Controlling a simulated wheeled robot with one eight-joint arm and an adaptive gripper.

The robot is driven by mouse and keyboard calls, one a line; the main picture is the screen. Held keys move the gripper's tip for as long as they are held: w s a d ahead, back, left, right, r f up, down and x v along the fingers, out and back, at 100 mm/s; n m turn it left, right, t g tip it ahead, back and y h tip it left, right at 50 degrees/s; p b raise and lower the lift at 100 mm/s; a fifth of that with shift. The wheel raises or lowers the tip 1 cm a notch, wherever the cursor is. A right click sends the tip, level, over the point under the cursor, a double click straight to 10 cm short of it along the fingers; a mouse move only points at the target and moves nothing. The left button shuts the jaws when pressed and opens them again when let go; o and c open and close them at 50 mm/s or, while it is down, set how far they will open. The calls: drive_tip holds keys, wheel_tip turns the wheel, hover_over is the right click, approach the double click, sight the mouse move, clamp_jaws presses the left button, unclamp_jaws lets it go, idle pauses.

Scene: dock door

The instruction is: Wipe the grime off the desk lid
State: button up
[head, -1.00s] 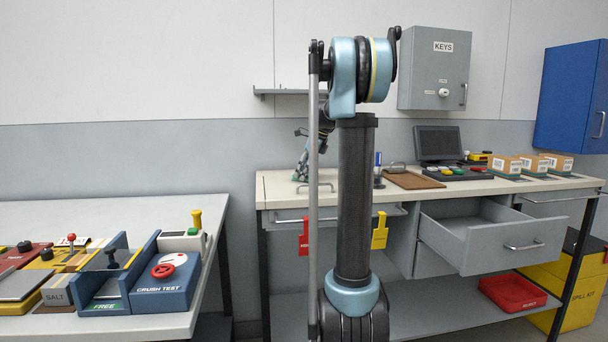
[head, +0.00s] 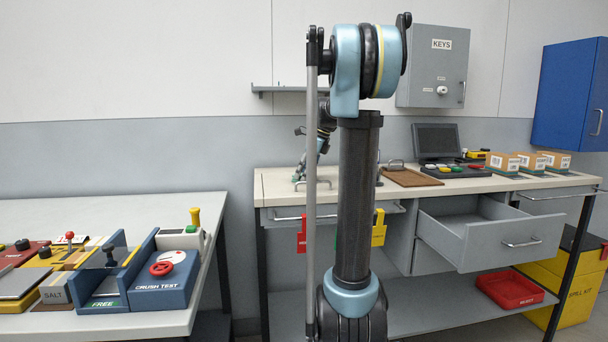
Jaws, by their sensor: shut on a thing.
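The desk (head: 275,184) with a pale cream top stands at the centre right. A metal handle (head: 313,184) sits at the front of its left part, on what looks like the lid. My gripper (head: 299,172) is low over this left part, partly hidden behind my own arm. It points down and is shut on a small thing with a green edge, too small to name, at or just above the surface. I cannot make out any grime on the lid from here; my arm hides part of it.
A brown board (head: 411,178), a monitor (head: 437,141) and several boxes (head: 503,163) stand further right on the desk. A grey drawer (head: 503,241) hangs open below. Red (head: 302,240) and yellow (head: 378,236) tags hang at the front. A left table (head: 95,210) holds devices.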

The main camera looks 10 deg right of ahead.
drive_tip(key=shift+s, duration=1.9)
drive_tip(key=shift+s+r, duration=0.1)
drive_tip(key=shift+s, duration=0.65)
drive_tip(key=shift+w, duration=0.15)
